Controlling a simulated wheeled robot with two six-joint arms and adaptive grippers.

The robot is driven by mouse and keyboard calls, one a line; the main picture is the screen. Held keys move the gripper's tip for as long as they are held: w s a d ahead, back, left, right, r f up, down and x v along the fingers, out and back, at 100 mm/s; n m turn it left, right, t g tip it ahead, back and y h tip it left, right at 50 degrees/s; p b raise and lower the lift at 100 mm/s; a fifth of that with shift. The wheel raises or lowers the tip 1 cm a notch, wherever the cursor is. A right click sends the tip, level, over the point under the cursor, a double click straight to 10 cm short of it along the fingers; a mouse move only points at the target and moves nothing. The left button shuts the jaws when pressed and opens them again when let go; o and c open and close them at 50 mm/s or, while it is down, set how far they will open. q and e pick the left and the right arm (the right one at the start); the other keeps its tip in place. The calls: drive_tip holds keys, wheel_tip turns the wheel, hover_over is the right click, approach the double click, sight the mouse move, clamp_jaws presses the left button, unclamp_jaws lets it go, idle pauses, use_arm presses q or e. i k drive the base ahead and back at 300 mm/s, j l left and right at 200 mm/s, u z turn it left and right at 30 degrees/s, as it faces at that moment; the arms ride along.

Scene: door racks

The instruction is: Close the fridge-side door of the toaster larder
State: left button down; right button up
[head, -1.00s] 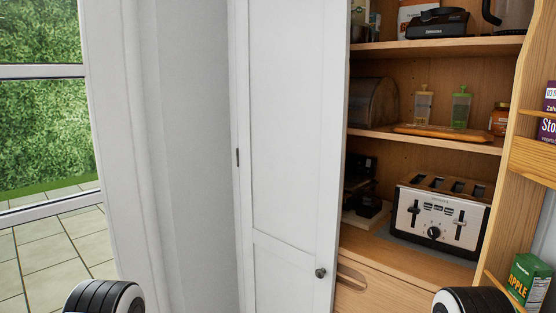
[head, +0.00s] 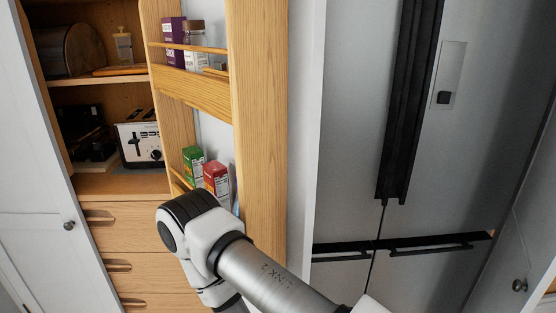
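The toaster larder (head: 110,187) stands open on the left of the head view, with a toaster (head: 142,143) on its lower shelf. Its fridge-side door (head: 262,130) stands open between the larder and the fridge, its wooden door racks (head: 190,88) facing left. The larder's other door (head: 30,170) is white with a round knob (head: 69,225) and also stands open, at the left edge. My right arm reaches in from the bottom, its links in front of the lower racks. Neither gripper shows in the view.
The grey fridge (head: 348,130) with black handles (head: 408,100) stands right of the open door. Another white door with a knob (head: 519,285) is at the right edge. Cartons (head: 216,180) and jars stand in the racks. Wooden drawers (head: 115,243) lie below the larder shelf.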

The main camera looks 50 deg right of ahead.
sight(262, 123)
drive_tip(key=k+l+u, duration=0.1)
drive_tip(key=k+l, duration=0.3)
drive_tip(key=k+l+u, duration=0.15)
drive_tip(key=k+l, duration=0.2)
drive_tip(key=k, duration=0.2)
drive_tip(key=l+z, duration=0.35)
drive_tip(key=l, duration=0.9)
